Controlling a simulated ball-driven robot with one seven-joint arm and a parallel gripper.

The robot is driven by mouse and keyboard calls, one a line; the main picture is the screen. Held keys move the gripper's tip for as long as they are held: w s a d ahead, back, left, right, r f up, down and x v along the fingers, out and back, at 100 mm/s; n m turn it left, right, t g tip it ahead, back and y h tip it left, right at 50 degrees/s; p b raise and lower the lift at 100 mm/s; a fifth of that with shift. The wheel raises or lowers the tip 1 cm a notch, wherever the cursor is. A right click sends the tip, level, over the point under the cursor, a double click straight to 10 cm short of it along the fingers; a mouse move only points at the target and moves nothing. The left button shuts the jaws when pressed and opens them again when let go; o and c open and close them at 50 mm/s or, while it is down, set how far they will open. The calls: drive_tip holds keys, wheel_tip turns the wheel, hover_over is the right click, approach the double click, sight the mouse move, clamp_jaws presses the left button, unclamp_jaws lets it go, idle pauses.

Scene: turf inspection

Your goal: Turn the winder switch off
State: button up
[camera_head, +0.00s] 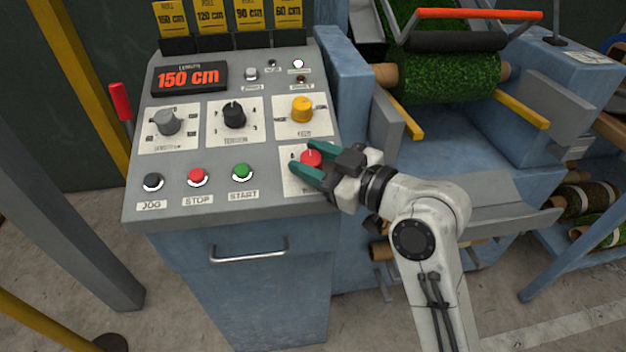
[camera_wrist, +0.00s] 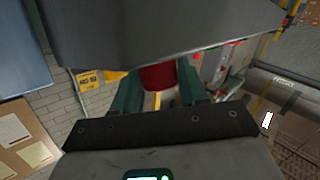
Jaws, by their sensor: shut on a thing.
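The winder switch is a red rotary knob (camera_head: 311,157) on a white plate at the lower right of the grey sloping control panel (camera_head: 262,204). My gripper (camera_head: 302,160) is at this knob, with its green fingers on either side, shut on it. The knob also shows in the wrist view as a red cylinder (camera_wrist: 158,77) between the two green fingers (camera_wrist: 160,92). My gripper hides most of the plate's label, so I cannot read the knob's setting.
A yellow knob (camera_head: 302,109), a black knob (camera_head: 234,114) and a grey knob (camera_head: 167,121) sit farther up the panel. Black, red and green (camera_head: 242,172) buttons line its front. A turf roll (camera_head: 447,76) lies in the machine at the right.

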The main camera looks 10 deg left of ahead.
drive_tip(key=n+g+y+b, duration=0.1)
drive_tip(key=n+g+b, duration=0.3)
drive_tip(key=n+g, duration=0.1)
drive_tip(key=shift+w+g+b, duration=0.15)
drive_tip(key=shift+g+b, duration=0.15)
drive_tip(key=shift+b, duration=0.05)
drive_tip(key=n+g+h+b, duration=0.1)
drive_tip(key=n+g, duration=0.3)
drive_tip(key=g, duration=0.1)
drive_tip(key=shift+r, duration=0.1)
drive_tip(key=shift+a+n, duration=0.1)
drive_tip(key=shift+n, duration=0.2)
drive_tip(key=o, duration=0.9)
drive_tip(key=shift+o, duration=0.5)
drive_tip(key=v, duration=1)
drive_tip(key=shift+w+d+r, duration=0.2)
drive_tip(key=shift+d, duration=0.1)
